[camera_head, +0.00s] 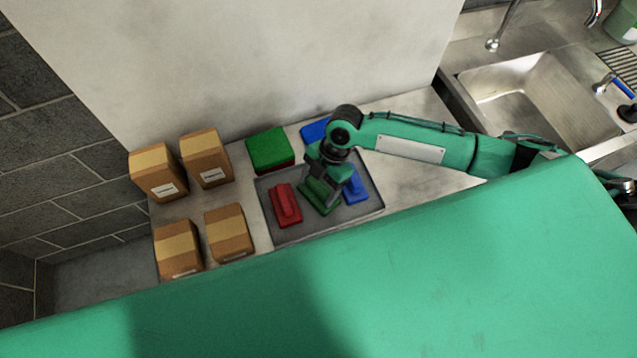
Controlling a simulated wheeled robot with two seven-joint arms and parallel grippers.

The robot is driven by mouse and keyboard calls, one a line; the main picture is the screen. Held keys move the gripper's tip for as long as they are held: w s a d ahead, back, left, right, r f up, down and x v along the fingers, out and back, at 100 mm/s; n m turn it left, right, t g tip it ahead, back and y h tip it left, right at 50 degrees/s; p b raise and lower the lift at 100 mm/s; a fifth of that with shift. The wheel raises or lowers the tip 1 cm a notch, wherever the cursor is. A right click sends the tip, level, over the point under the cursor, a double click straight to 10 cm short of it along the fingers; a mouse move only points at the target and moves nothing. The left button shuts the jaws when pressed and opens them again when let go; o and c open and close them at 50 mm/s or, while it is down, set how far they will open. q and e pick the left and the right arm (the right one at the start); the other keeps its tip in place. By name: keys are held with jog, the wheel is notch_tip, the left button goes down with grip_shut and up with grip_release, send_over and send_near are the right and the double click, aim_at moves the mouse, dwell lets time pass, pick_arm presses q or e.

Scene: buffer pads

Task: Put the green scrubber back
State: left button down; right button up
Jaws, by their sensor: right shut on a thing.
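The green scrubber (319,205) is in the middle of the grey tray (300,229), between a red scrubber (286,204) on its left and a blue scrubber (355,187) on its right. My right gripper (322,188) points down over the green scrubber and is shut on it. The gripper hides the scrubber's upper part, and I cannot tell whether the scrubber touches the tray floor. My left gripper is not in view.
A green pad on a red one (270,150) and a blue pad (315,130) lie behind the tray. Several cardboard boxes (205,158) stand on the left. A sink (530,95) is at the right. Clear counter (405,185) lies right of the tray.

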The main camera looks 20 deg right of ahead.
jog(key=o, duration=0.9)
jog(key=shift+o, duration=0.2)
jog(key=b+v, duration=0.3)
jog(key=v, duration=0.9)
jog(key=shift+b, duration=0.35)
jog(key=shift+r, duration=0.1)
